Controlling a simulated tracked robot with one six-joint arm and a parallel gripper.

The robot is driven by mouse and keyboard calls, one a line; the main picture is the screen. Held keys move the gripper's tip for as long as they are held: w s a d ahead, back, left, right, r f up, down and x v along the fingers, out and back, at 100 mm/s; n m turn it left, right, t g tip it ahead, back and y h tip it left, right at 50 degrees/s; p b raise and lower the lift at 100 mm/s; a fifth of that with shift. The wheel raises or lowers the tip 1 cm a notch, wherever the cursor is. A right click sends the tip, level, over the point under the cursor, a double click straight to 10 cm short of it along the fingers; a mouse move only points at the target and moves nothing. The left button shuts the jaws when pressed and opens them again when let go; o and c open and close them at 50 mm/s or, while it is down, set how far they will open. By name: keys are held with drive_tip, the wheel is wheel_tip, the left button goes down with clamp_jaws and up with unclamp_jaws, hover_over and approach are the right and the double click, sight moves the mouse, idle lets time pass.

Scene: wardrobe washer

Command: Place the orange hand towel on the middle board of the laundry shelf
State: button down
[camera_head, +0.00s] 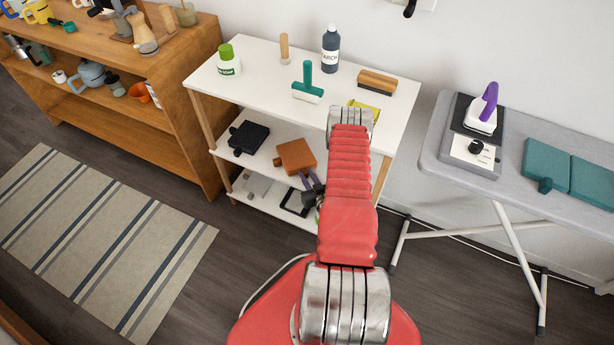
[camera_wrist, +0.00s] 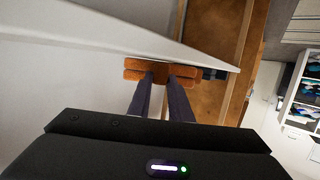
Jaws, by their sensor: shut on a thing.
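The folded orange hand towel (camera_head: 295,157) is at the level of the middle board (camera_head: 270,133) of the white laundry shelf, just under the front edge of the top board. My gripper (camera_head: 307,181) is shut on the towel's near edge. In the wrist view, the two dark fingers pinch the towel (camera_wrist: 134,70), which shows on both sides of them. I cannot tell whether the towel touches the middle board or hangs slightly above it. My red arm hides the shelf's right part.
A black folded cloth (camera_head: 249,138) lies left of the towel on the middle board. The top board (camera_head: 250,72) overhangs closely. An ironing board (camera_head: 432,160) stands right.

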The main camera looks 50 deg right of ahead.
drive_tip(key=shift+f, duration=0.1)
drive_tip(key=c, duration=1.5)
unclamp_jaws()
drive_tip(key=shift+c, duration=0.2)
drive_tip(key=shift+o, duration=0.3)
drive_tip(key=shift+f, duration=0.1)
drive_tip(key=shift+o, duration=1.4)
drive_tip(key=v, duration=1.3)
drive_tip(key=shift+s, duration=0.4)
drive_tip(key=shift+a, duration=0.1)
